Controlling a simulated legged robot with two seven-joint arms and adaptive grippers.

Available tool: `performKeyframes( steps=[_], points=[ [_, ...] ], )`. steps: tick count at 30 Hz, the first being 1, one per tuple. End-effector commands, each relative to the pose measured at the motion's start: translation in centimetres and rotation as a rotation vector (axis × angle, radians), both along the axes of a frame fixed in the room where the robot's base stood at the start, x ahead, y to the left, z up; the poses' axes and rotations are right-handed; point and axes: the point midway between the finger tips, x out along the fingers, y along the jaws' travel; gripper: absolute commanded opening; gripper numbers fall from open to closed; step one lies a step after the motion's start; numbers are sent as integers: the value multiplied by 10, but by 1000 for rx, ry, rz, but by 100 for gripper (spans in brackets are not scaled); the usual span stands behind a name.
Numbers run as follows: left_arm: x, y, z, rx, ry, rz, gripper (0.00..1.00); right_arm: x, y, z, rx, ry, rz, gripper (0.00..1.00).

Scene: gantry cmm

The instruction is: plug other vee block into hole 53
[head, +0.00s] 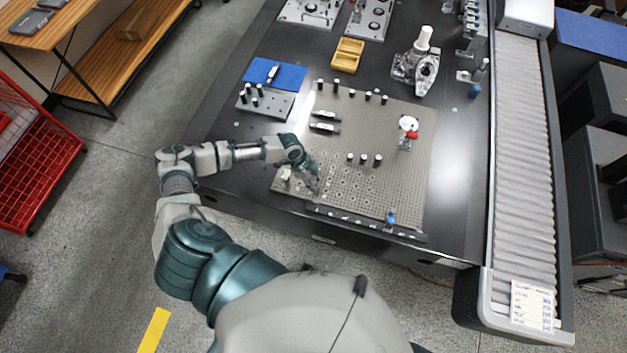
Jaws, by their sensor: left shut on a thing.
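The beige plate (405,160) with a grid of holes lies on the dark table. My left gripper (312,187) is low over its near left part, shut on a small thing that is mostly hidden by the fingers. This is likely a vee block, but it is too small to make out. A small pale block (286,174) stands on the plate just left of the gripper; I cannot tell if it is a vee block. Hole numbers are not readable, so I cannot tell which is hole 53. My right gripper is not in view.
Black-topped pins (364,160) stand right of the gripper, with more along the plate's far side. Two dark bars (325,127) lie behind it. A white and red probe-like item (408,127) stands at right. A dark strip (350,221) runs along the near edge.

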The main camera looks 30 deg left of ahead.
Motion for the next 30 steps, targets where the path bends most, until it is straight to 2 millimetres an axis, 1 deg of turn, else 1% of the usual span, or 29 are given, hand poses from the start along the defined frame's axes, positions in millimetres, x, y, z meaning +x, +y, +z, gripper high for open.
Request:
performKeyframes(
  steps=[11, 20, 24, 25, 26, 27, 28, 30],
  points=[
    [0, 0, -8, 0, 0, 0, 0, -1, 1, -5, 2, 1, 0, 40],
    [0, 0, -15, 0, 0, 1, 0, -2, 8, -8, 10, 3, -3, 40],
    [0, 1, -14, 0, 0, 1, 0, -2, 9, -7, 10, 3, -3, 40],
    [0, 1, -13, 0, 0, 1, 38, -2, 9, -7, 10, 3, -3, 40],
    [0, 1, -13, 0, 0, 1, 46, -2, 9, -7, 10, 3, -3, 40],
    [0, 1, -13, 0, 0, 1, 56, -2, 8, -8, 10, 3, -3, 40],
    [0, 1, -13, 0, 0, 1, 62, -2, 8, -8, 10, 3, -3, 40],
    [0, 1, -13, 0, 0, 1, 62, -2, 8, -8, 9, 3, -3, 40]
  ],
)
